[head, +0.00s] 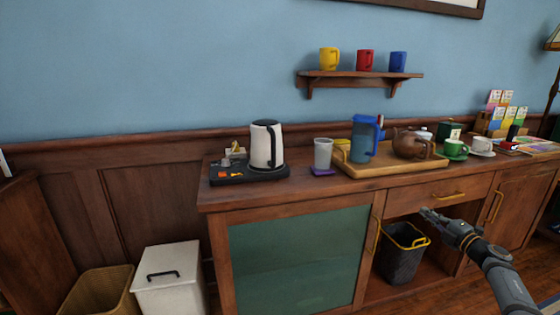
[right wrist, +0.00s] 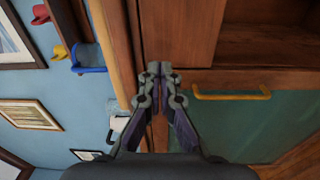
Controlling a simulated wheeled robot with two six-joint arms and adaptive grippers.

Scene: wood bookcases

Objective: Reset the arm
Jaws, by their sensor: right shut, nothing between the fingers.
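My right gripper (head: 428,213) is in front of the wood cabinet (head: 300,203) in the head view, with its arm coming in from the lower right. It is shut and empty. In the right wrist view its fingertips (right wrist: 159,70) are together, in front of the cabinet's wood front and not visibly touching anything. My left gripper is not in view.
A black bin with a yellow rim (head: 402,262) stands in the open compartment near my right gripper. The drawer's yellow handle (head: 448,196) is close above. A kettle (head: 266,146), a blue pitcher (head: 362,140) and a brown teapot (head: 408,146) stand on the cabinet top.

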